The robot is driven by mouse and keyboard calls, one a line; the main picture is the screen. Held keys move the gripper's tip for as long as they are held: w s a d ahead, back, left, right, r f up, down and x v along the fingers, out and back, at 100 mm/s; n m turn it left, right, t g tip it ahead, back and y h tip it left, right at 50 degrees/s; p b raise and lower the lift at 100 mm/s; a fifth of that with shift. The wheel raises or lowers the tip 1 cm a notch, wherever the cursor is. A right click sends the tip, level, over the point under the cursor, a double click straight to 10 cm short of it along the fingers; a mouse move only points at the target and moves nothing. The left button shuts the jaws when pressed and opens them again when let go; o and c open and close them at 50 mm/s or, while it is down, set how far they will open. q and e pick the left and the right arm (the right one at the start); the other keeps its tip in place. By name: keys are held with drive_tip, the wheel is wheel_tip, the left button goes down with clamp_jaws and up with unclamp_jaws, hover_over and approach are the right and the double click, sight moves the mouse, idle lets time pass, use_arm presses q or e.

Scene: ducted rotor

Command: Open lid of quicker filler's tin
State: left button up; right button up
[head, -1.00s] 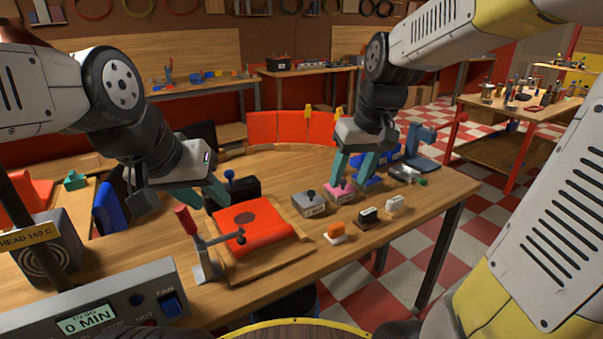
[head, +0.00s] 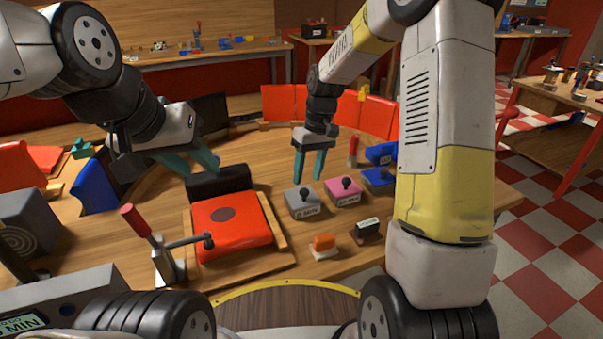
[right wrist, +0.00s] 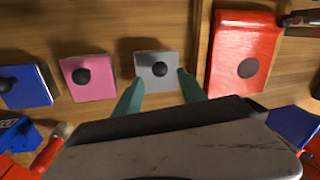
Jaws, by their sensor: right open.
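Three small tins with black-knobbed lids stand in a row on the bench: grey (head: 300,207), pink (head: 342,197) and blue (head: 376,181). All three lids look seated, and the label print is too small to read surely. The right wrist view also shows the grey tin (right wrist: 157,76), pink tin (right wrist: 90,85) and blue tin (right wrist: 26,92). My right gripper (head: 309,172) is open and empty, pointing down close behind the grey tin; in its wrist view the grey tin lies between the fingertips.
A red pad with a dark disc (head: 231,225) lies left of the tins, beside a red-handled lever clamp (head: 160,246). An orange-topped block (head: 324,245) and a black-topped block (head: 368,229) sit in front of the tins. Red panels (head: 345,108) stand behind.

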sight(302, 192)
drive_tip(key=shift+s+a+f, duration=0.15)
drive_tip(key=shift+a+f, duration=0.05)
drive_tip(key=shift+f, duration=1)
drive_tip(key=shift+s+a+f, duration=0.1)
drive_tip(key=shift+a+f, duration=0.1)
drive_tip(key=shift+f, duration=0.95)
drive_tip(key=shift+c, duration=0.5)
clamp_jaws()
